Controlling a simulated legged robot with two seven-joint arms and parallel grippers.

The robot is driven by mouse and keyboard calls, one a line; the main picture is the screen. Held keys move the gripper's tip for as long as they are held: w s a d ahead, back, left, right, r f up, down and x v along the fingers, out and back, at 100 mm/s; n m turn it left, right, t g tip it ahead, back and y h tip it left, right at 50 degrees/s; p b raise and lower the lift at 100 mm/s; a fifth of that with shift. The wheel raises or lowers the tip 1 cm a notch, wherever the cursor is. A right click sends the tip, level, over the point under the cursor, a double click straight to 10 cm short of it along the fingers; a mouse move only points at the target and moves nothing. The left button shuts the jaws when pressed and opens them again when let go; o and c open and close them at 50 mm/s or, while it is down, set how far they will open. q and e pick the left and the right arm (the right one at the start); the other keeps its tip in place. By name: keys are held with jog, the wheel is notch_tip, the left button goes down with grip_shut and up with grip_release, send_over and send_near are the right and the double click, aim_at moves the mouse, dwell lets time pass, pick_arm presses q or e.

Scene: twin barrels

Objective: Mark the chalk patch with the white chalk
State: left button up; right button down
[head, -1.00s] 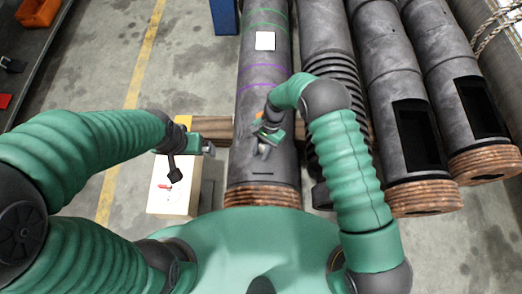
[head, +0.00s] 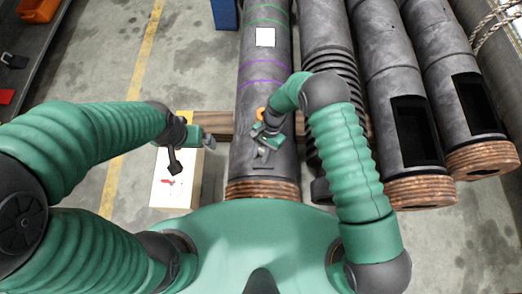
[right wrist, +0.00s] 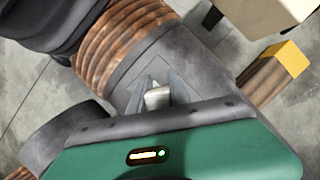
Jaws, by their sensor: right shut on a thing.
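My right gripper (head: 262,157) is over the near end of this barrel, well short of the white square. In the right wrist view its fingers (right wrist: 157,92) are shut on a short white piece, the white chalk (right wrist: 157,98). I cannot tell whether the chalk touches the barrel below. My left gripper (head: 208,140) is left of the barrel, above the edge of a box; its jaw opening is too small to judge.
Purple bands (head: 262,73) ring the barrel between my right gripper and the white square. A white-topped box (head: 185,190) with a small red mark stands at left. A ribbed pipe (head: 327,45) and open-sided barrels (head: 378,65) lie to the right. A blue post (head: 224,14) stands behind.

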jog(key=shift+s+p, duration=0.85)
jog(key=shift+s, duration=0.3)
jog(key=shift+w+b, duration=1.7)
jog(key=shift+w, duration=0.95)
jog(key=shift+r, duration=0.1)
notch_tip(320, 180, up, 8)
jog(key=p, duration=0.6)
